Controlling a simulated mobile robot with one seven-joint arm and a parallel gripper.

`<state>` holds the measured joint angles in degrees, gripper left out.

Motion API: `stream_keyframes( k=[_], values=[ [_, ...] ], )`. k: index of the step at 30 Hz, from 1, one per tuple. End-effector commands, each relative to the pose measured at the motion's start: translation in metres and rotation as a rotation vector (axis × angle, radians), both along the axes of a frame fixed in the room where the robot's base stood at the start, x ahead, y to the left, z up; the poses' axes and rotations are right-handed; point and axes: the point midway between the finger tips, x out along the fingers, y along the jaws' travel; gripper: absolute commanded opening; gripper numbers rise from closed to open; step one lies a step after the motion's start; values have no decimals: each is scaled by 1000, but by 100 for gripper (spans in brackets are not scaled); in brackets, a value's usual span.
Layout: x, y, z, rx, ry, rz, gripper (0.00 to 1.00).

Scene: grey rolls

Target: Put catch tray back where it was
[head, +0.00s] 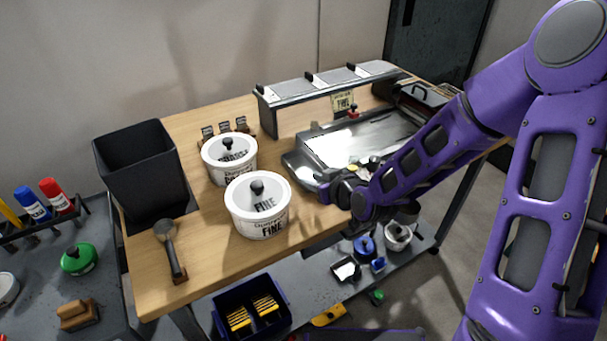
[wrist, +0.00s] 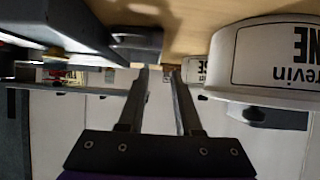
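A shiny metal tray-like piece (head: 365,140) sits on the wooden table in front of the grey machine (head: 325,95). I take it for the catch tray, but cannot be sure. My gripper (head: 335,192) is at the table's front side, by the near left corner of this metal piece. My arm hides part of its right side. In the wrist view, my gripper (wrist: 159,72) has its two fingers apart, with nothing visible held between them. A dark piece (wrist: 137,42) is close to the fingertips. I cannot tell whether they touch.
Two white lidded tubs, one marked FINE (head: 258,222) and one behind it (head: 230,172), stand left of my gripper. A black bin (head: 142,175) and a brush-like tool (head: 172,255) are farther left. A lower shelf (head: 315,290) holds small items.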

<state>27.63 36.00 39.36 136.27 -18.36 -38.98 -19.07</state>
Motion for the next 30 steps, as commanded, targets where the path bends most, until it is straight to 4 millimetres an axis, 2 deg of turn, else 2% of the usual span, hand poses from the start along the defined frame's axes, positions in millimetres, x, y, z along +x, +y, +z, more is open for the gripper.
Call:
stream_keyframes(
  k=[6,11,25,30],
  values=[
    [-23,-17,17,-2,-1,-1,33],
    [-30,-20,20,0,0,-1,33],
    [-29,-20,20,0,1,-1,33],
    [-13,-23,23,-15,5,-42,33]
  ],
)
